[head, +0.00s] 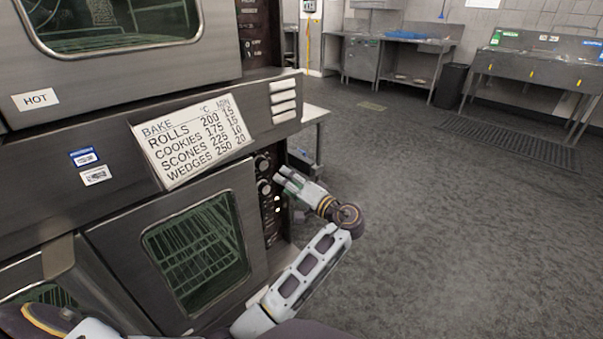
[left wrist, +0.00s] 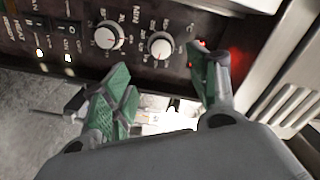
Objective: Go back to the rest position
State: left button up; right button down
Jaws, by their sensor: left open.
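My left gripper (head: 285,179) is in front of the lower oven's control panel (head: 270,208), close to its dials. In the left wrist view, the gripper (left wrist: 162,78) has its two green-padded fingers spread apart with nothing between them. Two round dials, a left one (left wrist: 109,36) and a right one (left wrist: 160,45), sit on the panel just beyond the fingertips. Whether a fingertip touches the panel, I cannot tell. My left arm is bent and reaches up from the bottom of the head view. My right gripper is not in view.
The lower oven door (head: 195,250) looks shut, with racks behind its glass. A bake chart (head: 195,140) is fixed above it, and a HOT label (head: 35,99) on the upper oven. Open grey floor (head: 450,240) lies to the right. A sink counter (head: 540,75) and a bin (head: 451,85) stand at the back.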

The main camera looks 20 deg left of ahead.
pick_arm(q)
jog(key=w+d+f+m+t+h, duration=0.35)
jog(key=w+d+h, duration=0.25)
jog(key=d+h, duration=0.25)
jog(key=s+d+m+t+h, duration=0.15)
jog(key=s+d+h, duration=0.25)
jog(key=d+h, duration=0.4)
jog(key=s+a+f+g+h, duration=0.1)
jog(key=s+f+g, duration=0.2)
jog(key=s+f, duration=1)
jog(key=s+f+n+g+h+p, duration=0.1)
jog(key=s+f+g, duration=0.3)
jog(key=s+f, duration=0.9)
jog(key=s+h, duration=0.1)
jog(key=s, duration=0.3)
jog(key=shift+s+a, duration=0.25)
jog(key=shift+a, duration=0.15)
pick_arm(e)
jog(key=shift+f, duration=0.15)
